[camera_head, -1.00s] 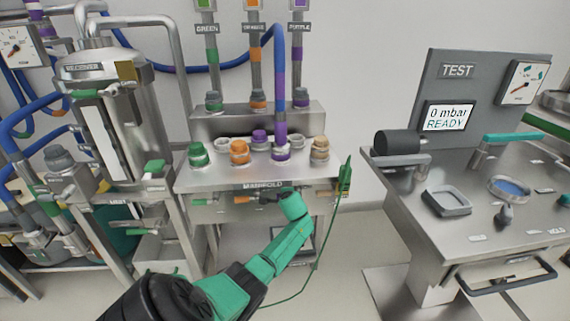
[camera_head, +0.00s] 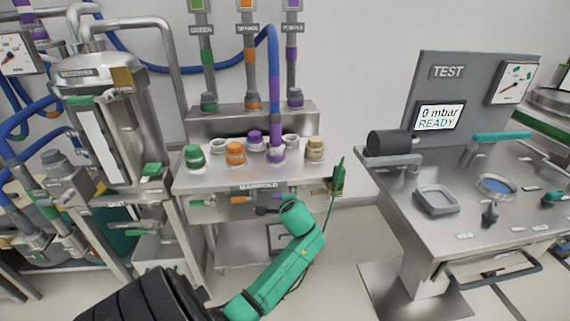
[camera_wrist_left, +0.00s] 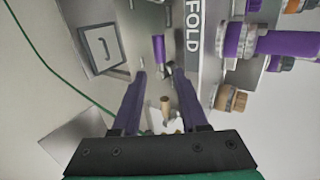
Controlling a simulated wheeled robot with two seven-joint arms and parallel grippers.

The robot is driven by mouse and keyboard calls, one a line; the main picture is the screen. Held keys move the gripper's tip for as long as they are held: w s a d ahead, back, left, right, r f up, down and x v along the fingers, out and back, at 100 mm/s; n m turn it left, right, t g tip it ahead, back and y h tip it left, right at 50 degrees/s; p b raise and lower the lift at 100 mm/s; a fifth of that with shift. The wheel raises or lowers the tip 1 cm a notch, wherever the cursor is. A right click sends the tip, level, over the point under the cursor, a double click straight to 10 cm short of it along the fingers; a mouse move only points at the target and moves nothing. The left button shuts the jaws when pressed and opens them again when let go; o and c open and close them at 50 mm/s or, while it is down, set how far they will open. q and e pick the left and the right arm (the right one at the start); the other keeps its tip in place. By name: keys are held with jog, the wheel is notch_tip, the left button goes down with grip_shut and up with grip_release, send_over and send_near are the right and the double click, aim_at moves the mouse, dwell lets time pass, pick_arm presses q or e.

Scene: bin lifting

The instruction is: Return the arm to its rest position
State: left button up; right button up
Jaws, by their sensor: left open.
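My left arm is green and black and comes in from the lower left of the head view. Its left gripper (camera_head: 264,210) is a small dark shape beyond the green wrist, in front of the MANIFOLD bench's front edge. In the left wrist view the gripper (camera_wrist_left: 160,73) has its two long purple-grey fingers spread apart, with nothing held. A purple handle (camera_wrist_left: 158,48) and a tan handle (camera_wrist_left: 165,106) show behind the gap between the fingers. My right gripper is in no view.
The manifold bench (camera_head: 215,182) carries several coloured caps and a purple-ended blue hose (camera_head: 274,80). A green probe (camera_head: 339,178) with a thin cable hangs at its right end. The TEST bench (camera_head: 400,200) stands right. Floor shows between the benches.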

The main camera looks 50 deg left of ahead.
pick_arm(q)
jog(key=shift+s+d+r, duration=0.2)
jog(key=shift+d, duration=0.1)
jog(key=s+d+f+g+h, duration=0.1)
jog(key=s+d+f+h, duration=0.2)
jog(key=f, duration=0.7)
jog(key=s+d+f+h, duration=0.1)
jog(key=s+d+f, duration=0.25)
jog(key=f, duration=0.55)
jog(key=s+d+f+g+h, duration=0.1)
jog(key=s+d+f+h, duration=0.3)
jog(key=f, duration=0.6)
jog(key=s+d+f+n+g, duration=0.1)
jog(key=s+d+f, duration=0.2)
jog(key=s+f, duration=0.2)
jog(key=s+d+f+n+g, duration=0.1)
jog(key=s+f, duration=0.4)
jog(key=s, duration=0.7)
jog(key=s+d+f+n+g+h, duration=0.1)
jog(key=s+d+f+n, duration=0.1)
jog(key=s+d+f, duration=0.3)
jog(key=s+d, duration=0.1)
jog(key=s, duration=0.3)
jog(key=shift+n, duration=0.3)
